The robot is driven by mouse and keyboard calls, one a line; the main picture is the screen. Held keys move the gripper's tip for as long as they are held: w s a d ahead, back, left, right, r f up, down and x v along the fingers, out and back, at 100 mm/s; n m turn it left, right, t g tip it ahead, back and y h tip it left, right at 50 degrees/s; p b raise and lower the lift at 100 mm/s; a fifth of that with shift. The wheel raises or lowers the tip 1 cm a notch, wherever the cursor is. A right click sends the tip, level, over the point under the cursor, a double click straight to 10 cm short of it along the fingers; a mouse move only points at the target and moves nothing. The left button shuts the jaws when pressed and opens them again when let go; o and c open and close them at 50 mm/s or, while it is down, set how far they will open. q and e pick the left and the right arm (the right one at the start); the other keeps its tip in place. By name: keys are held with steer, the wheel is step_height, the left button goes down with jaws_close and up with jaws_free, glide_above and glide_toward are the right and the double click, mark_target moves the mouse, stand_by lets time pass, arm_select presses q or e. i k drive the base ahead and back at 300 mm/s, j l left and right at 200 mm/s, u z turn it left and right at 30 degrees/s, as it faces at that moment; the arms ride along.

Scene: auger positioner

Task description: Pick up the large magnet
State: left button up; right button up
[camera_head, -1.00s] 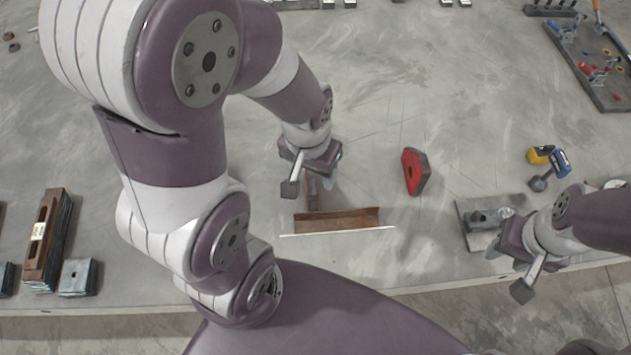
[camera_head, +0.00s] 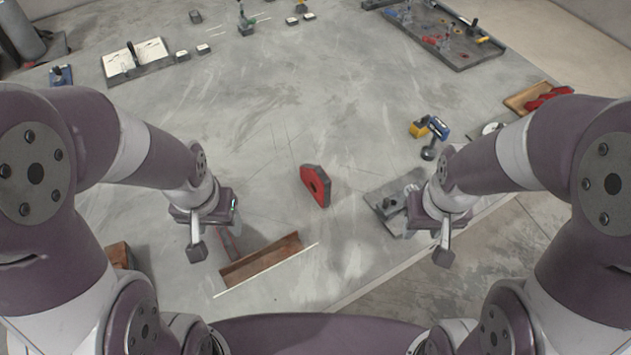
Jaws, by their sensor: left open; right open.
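The large magnet, a red block with dark edges and a hole (camera_head: 316,185), stands on the grey table near the middle of the view. My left gripper (camera_head: 212,246) is open and empty, to the left of the magnet and lower in the picture, near the brown angle piece. My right gripper (camera_head: 425,243) is open, to the right of the magnet and lower, beside a grey metal plate. Neither gripper touches the magnet. The fingers of both grippers are partly hidden by their own bodies.
A brown steel angle piece (camera_head: 262,262) lies at the near edge, left of centre. The grey plate with a fitting (camera_head: 384,201) lies right of the magnet. A yellow and blue drill (camera_head: 430,129) stands beyond it. A dark tray (camera_head: 457,45) is at the back right. The table behind the magnet is clear.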

mark_target(317, 181)
steer(key=i+l+u, duration=0.15)
steer(key=l, duration=0.3)
steer(key=l+u, duration=0.2)
steer(key=l, duration=0.25)
steer(key=i+l+u, duration=0.15)
steer(key=l, duration=0.3)
